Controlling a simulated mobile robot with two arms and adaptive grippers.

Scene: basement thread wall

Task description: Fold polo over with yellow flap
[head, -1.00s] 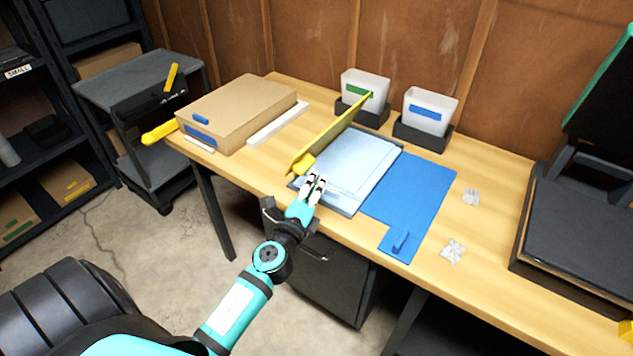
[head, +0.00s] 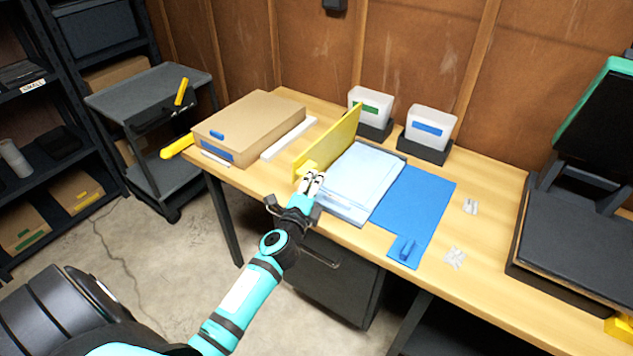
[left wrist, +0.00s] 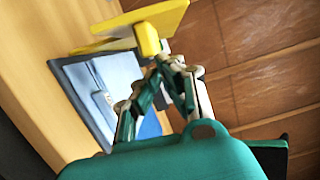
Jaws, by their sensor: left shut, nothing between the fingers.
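The light-blue folded polo (head: 362,174) lies on the grey middle board (head: 343,211) of the folding mat. It also shows in the left wrist view (left wrist: 118,78). The yellow flap (head: 335,138) stands raised, roughly upright, along the polo's left side. Its tab (head: 306,168) shows at its near end and in the left wrist view (left wrist: 147,39). The blue flap (head: 417,203) lies flat on the right. My left gripper (head: 311,178) is shut and empty, close beside the yellow tab; I cannot tell whether they touch. My right gripper is not in view.
A cardboard box (head: 250,124) and a white strip (head: 288,138) are on the left. White bins with a green label (head: 371,107) and a blue label (head: 428,128) stand behind. Crumpled clear pieces (head: 455,257) lie right of the mat, near a dark case (head: 575,225).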

